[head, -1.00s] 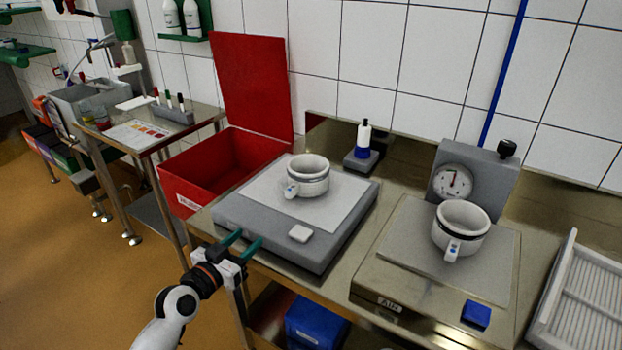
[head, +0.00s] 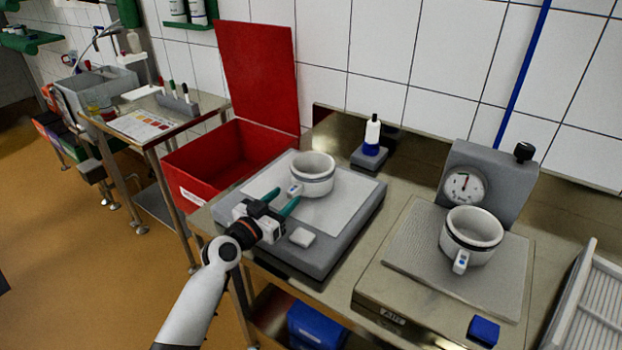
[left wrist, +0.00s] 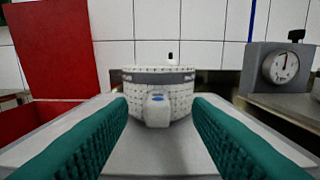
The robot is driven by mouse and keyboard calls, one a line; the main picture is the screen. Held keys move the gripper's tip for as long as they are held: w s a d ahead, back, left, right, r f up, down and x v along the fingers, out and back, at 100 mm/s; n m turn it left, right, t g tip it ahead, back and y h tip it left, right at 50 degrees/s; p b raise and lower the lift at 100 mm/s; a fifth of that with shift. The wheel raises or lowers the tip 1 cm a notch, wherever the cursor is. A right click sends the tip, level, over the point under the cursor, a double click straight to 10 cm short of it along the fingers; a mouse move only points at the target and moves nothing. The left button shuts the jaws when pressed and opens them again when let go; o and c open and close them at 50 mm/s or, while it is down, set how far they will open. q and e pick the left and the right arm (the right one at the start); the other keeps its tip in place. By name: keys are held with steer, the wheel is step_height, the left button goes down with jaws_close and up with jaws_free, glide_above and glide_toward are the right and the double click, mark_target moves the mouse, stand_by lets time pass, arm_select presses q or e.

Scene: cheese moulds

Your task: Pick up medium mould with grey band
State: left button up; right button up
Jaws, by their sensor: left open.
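The mould with the grey band (head: 314,174) is a white perforated cup standing upright on the white sheet of the grey platform. Its tab, with a blue mark, faces me. It also shows in the left wrist view (left wrist: 178,97), centred beyond the fingers, with its tab (left wrist: 158,108) in front. My left gripper (head: 281,201) is open, its green fingers pointing at the mould near the tab. In the left wrist view (left wrist: 160,135) the space between the fingers is empty. A second white mould with a dark band (head: 472,236) stands on the right-hand plate. My right gripper is not in view.
A red bin with raised lid (head: 230,155) stands behind left of the grey platform (head: 330,246). A small white block (head: 302,237) lies on its front edge. A bottle (head: 372,137) stands behind, a dial gauge (head: 464,187) and white ribbed tray (head: 590,310) to the right.

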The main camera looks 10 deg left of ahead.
mark_target(289, 194)
arm_select(q)
steer(key=x, duration=0.4)
steer(key=shift+w+f, duration=0.25)
steer(key=shift+w, duration=0.05)
steer(key=shift+r, duration=0.1)
jaws_close()
